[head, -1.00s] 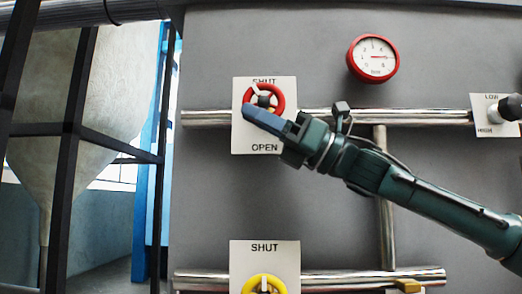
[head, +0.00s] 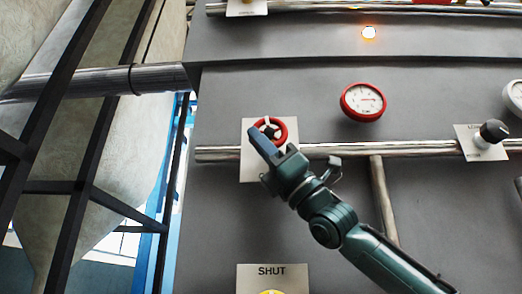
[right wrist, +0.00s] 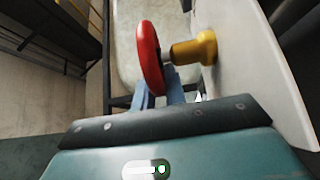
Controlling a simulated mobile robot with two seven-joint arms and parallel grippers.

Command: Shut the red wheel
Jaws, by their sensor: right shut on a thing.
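The red wheel (head: 284,131) is mounted on a white plate (head: 250,173) at the left end of the upper pipe. Its labels cannot be read now. My right gripper (head: 256,134) comes from the lower right, with its blue fingers at the wheel's left rim, shut on it. In the right wrist view the red wheel (right wrist: 149,60) shows edge-on, its rim going down between the blue fingers (right wrist: 159,98). A brass stem (right wrist: 194,49) joins it to the plate. The wheel's pointer is too small to read surely. My left gripper is out of view.
A red-rimmed gauge (head: 363,102) is above right of the wheel. A black knob (head: 493,131) sits on a plate at right. A lower plate marked SHUT (head: 272,272) bears a yellow wheel, mostly cut off. An orange lamp (head: 369,33) glows above. Dark frame bars stand at left.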

